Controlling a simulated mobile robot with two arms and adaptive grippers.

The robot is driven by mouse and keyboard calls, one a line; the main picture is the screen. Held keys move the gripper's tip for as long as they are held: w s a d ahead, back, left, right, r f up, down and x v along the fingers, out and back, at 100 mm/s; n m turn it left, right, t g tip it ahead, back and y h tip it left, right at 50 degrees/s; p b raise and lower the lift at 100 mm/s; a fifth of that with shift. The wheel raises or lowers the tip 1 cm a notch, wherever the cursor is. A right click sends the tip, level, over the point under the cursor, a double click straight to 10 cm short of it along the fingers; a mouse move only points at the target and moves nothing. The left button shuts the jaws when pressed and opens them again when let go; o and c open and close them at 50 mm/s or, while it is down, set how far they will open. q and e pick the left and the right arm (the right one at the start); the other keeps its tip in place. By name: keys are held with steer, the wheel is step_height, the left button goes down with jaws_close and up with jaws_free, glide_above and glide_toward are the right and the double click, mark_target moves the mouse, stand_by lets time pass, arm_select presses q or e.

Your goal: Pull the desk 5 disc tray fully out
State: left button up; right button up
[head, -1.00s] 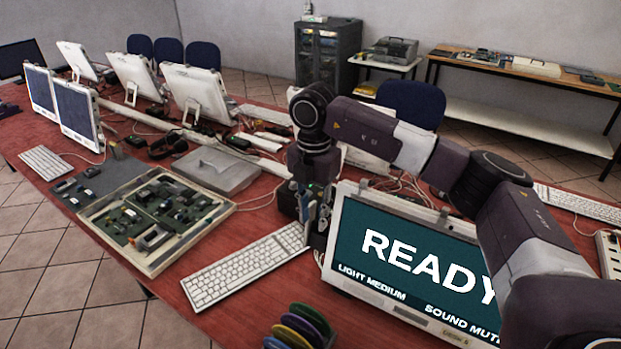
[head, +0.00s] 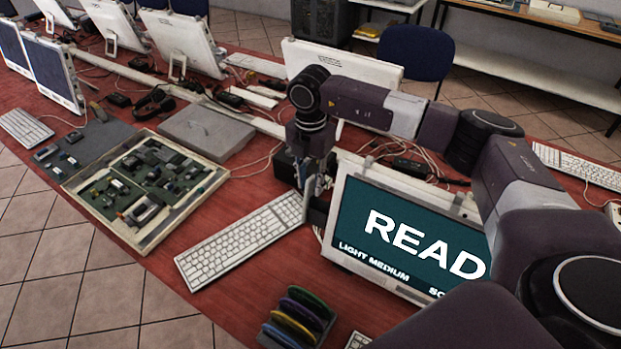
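My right gripper (head: 309,190) points down at the left edge of the computer with the lit screen (head: 410,232), which reads "READ" before my arm covers the rest. The gripper fingers are small and dark against that edge, and I cannot tell whether they are open, shut or touching anything. A dark box (head: 284,168) shows just left of the gripper, partly hidden by it. I cannot make out the disc tray itself; the gripper covers part of this area. My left gripper is not in view.
A white keyboard (head: 240,240) lies left of the gripper. A rack of coloured discs (head: 297,318) stands at the front edge. A framed board of parts (head: 145,190) and a grey flat case (head: 207,133) lie further left. Cables run behind the screen.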

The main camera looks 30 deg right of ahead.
steer(key=shift+f, duration=0.15)
steer(key=c, duration=0.7)
jaws_close()
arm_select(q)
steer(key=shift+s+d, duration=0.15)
